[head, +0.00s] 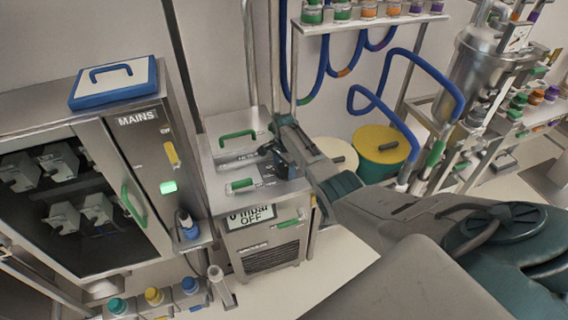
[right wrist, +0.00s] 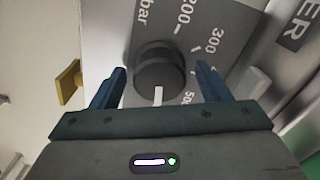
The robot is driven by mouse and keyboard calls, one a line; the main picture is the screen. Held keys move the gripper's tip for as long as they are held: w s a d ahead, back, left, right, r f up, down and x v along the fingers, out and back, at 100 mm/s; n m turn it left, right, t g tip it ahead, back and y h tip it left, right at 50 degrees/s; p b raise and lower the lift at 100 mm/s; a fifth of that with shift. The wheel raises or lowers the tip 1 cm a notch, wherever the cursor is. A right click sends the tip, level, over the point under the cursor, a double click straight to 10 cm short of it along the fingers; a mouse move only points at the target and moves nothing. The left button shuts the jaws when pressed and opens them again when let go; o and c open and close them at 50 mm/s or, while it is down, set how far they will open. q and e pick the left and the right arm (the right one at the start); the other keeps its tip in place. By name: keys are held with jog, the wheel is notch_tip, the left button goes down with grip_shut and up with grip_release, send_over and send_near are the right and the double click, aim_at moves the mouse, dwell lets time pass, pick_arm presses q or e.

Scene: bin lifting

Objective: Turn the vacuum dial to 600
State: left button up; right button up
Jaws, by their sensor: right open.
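The vacuum dial (right wrist: 158,70) is a dark round knob on a grey scale plate in the right wrist view. Its white pointer mark (right wrist: 158,95) faces down towards my gripper body. Printed 200, 300 and part of a 50 number show around it; the rest of the scale is hidden. My right gripper (head: 270,153) is open at the vacuum unit (head: 262,247), its fingers on either side of the dial in the right wrist view (right wrist: 160,74). I cannot tell whether they touch it. The unit's display (head: 251,215) reads 0 mbar OFF. My left gripper is out of view.
A steel cabinet marked MAINS (head: 137,119) stands left of the unit, with a green-lit switch (head: 168,187). A yellow part (right wrist: 69,82) sits left of the dial plate. A yellow-green drum (head: 380,150) and blue hoses (head: 436,80) are on the right.

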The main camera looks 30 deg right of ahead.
aim_at(284, 166)
notch_tip(284, 166, up, 11)
jog(key=b, duration=0.2)
jog(key=shift+b, duration=0.4)
jog(key=shift+f, duration=0.15)
